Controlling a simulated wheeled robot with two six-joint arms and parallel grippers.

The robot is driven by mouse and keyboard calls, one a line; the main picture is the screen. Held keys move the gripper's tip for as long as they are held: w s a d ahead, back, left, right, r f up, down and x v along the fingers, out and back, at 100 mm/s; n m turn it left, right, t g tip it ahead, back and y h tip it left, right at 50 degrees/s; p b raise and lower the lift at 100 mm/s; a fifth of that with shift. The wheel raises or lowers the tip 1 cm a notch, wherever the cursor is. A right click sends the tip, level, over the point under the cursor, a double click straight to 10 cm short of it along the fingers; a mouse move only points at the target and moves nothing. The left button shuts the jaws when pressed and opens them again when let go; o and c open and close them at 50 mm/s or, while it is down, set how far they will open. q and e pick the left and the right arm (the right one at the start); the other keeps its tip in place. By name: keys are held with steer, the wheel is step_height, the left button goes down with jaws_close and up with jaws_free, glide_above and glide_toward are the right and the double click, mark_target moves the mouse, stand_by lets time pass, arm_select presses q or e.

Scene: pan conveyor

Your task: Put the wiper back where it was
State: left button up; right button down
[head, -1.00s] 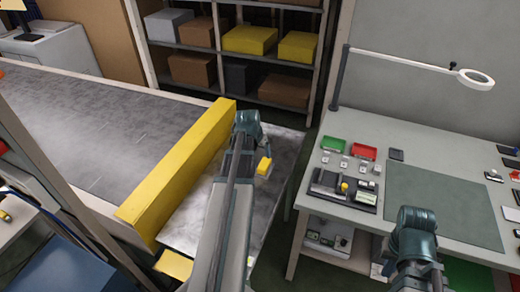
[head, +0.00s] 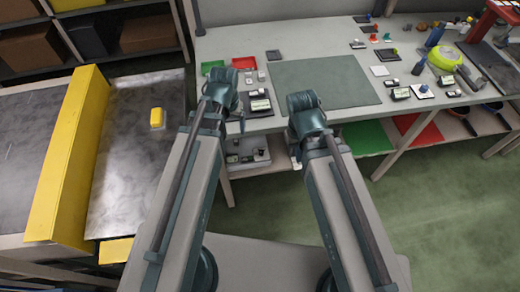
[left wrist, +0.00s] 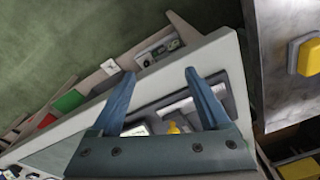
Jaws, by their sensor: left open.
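A yellow block with a pale base (head: 157,118), possibly the wiper, lies on the metal plate beside the conveyor. It also shows at the right edge of the left wrist view (left wrist: 306,56). My left gripper (head: 226,106) is over the left front edge of the workbench, apart from the block. In the left wrist view its two fingers (left wrist: 160,74) are spread and empty, with a dark tray (left wrist: 222,88) on the bench beyond. A small yellow piece (left wrist: 174,128) shows at that tray. My right gripper (head: 308,110) is above the bench's front edge; its fingers are hidden.
A tall yellow barrier (head: 68,160) stands between conveyor and metal plate. The bench holds a green mat (head: 325,83), a red bin (head: 244,62), a green bin (head: 212,67) and several small parts. A gap separates the plate from the bench.

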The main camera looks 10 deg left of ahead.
arm_select(q)
steer(key=s+d+m+g+y, duration=0.1)
steer(key=s+d+m, duration=0.1)
steer(key=s+d, duration=0.6)
steer(key=d, duration=0.2)
steer(key=shift+s+d, duration=0.15)
steer(key=shift+d, duration=0.15)
